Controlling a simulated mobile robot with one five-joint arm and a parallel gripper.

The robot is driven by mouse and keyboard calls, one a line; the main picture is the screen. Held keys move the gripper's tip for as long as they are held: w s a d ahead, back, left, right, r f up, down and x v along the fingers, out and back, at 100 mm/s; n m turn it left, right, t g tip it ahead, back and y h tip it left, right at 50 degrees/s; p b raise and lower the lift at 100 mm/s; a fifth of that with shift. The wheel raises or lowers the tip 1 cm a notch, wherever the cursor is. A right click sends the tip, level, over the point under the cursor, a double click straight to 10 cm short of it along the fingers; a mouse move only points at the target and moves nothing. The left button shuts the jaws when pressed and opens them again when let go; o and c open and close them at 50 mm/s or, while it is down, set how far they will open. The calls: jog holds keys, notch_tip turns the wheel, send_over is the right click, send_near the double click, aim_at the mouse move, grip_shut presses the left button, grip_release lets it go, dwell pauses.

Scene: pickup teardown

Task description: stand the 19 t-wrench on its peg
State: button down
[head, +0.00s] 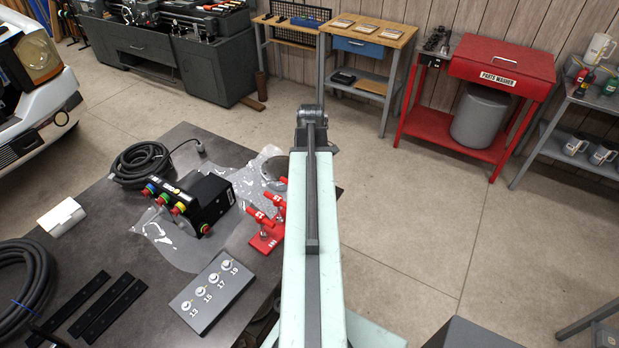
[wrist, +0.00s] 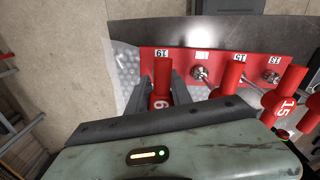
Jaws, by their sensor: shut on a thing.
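A red T-wrench (wrist: 161,82) is between the two dark fingers of my gripper (wrist: 163,88) in the wrist view, and the gripper is shut on it. Part of an upside-down number on its handle reads like 19. A red rack (wrist: 220,61) with upside-down labels lies just past it; I cannot tell whether the wrench is clear of it. Other red T-wrenches (wrist: 283,98) stand to the right, one marked 15. In the head view the red rack (head: 266,241) is beside my arm, which hides my gripper. A grey block (head: 206,315) has round pegs marked 13, 15, 17 and 19.
The dark table (head: 150,255) also holds a black control box (head: 205,195), a coiled cable (head: 140,165), clear plastic sheeting (head: 165,240) and dark strips (head: 105,305). Open floor lies to the right. A red parts washer (head: 500,75) stands at the back.

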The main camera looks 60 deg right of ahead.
jog(key=shift+f, duration=0.35)
jog(key=c, duration=1.1)
grip_release()
jog(key=shift+r, duration=0.1)
jog(key=shift+o, duration=0.2)
notch_tip(320, 180, up, 7)
jog(key=p, duration=0.7)
jog(key=shift+r, duration=0.1)
